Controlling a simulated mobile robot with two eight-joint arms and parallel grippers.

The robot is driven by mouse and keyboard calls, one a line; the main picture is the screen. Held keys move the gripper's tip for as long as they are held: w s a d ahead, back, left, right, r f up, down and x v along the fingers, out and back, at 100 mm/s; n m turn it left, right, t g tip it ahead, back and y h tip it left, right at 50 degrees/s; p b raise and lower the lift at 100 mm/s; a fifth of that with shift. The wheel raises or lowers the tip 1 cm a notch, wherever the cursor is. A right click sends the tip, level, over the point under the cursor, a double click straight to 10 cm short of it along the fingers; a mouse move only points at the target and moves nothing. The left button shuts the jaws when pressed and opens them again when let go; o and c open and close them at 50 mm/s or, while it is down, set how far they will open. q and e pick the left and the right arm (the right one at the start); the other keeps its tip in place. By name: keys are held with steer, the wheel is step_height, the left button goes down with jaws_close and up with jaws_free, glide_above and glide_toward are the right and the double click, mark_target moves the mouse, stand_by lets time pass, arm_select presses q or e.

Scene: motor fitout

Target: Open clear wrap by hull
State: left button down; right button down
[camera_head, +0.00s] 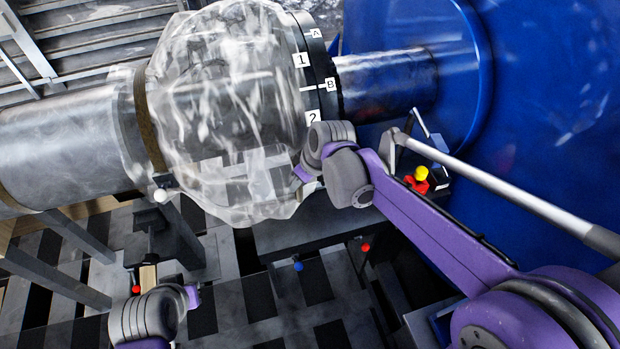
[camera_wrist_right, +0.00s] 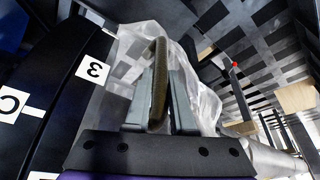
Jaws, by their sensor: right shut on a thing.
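The clear wrap (camera_head: 225,110) is a crinkled see-through cover bulging around the shaft joint, between a brown band (camera_head: 148,120) on the left and the black numbered coupling (camera_head: 318,70) on the right. My right arm reaches the wrap's lower right edge beside the coupling; its fingertips are hidden in the head view. In the right wrist view, my right gripper (camera_wrist_right: 160,100) is shut on a brown strip (camera_wrist_right: 158,80) standing upright between its fingers, with the wrap (camera_wrist_right: 195,75) behind. My left wrist is low at the left, apart from the wrap; its fingers are not clear.
A large blue hull or housing (camera_head: 540,110) fills the right side. A grey shaft (camera_head: 60,150) runs left. A pale bar (camera_head: 510,190) slants across at right, near a yellow and red knob (camera_head: 420,175). Dark stands and a grated floor (camera_head: 260,300) lie below.

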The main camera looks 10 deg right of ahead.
steer(key=s+a, duration=0.1)
steer(key=a, duration=4.3)
steer(key=shift+s+a, duration=0.3)
steer(key=shift+a, duration=0.1)
steer(key=c, duration=0.8)
jaws_free()
steer(key=shift+o, duration=0.2)
steer(key=v, duration=1)
steer(key=shift+d+r, duration=0.2)
steer(key=shift+r, duration=0.15)
steer(key=shift+s, duration=0.1)
